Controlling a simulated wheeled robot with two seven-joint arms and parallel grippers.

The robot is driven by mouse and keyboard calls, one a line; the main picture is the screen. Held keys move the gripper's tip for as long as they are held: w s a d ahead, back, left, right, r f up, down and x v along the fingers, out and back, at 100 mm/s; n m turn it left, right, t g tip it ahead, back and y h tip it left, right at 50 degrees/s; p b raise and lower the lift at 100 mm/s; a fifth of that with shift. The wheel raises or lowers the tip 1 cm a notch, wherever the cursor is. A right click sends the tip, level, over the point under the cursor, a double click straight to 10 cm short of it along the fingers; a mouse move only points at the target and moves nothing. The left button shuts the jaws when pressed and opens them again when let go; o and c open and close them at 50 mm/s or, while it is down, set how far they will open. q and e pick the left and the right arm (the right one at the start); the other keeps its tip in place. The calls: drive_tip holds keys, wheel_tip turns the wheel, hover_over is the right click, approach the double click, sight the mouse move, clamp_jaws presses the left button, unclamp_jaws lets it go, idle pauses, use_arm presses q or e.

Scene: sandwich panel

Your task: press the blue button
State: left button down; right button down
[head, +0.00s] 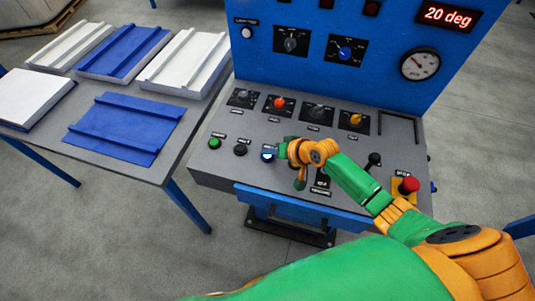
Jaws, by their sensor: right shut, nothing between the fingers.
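The blue button (267,154) is on the grey sloped front of the control console (215,172), in the row with a green button (214,142) and a black button (240,149). My right gripper (282,151) is at the blue button's right side, its tip over or touching the button's edge; I cannot tell whether it presses. The gripper is shut and empty. Part of the button is hidden by it. My left gripper is not in view.
A black joystick (373,161) and a red emergency button (407,186) are to the right. A table with blue panels (125,125) and white panels is at left.

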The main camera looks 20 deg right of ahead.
sight(270, 158)
drive_tip(key=shift+f, duration=0.4)
idle(0.5)
drive_tip(key=shift+r+p, duration=0.7)
drive_tip(key=shift+r, duration=0.15)
wheel_tip(270, 158, up, 5)
drive_tip(key=p, duration=0.5)
drive_tip(key=shift+r, duration=0.1)
idle(0.4)
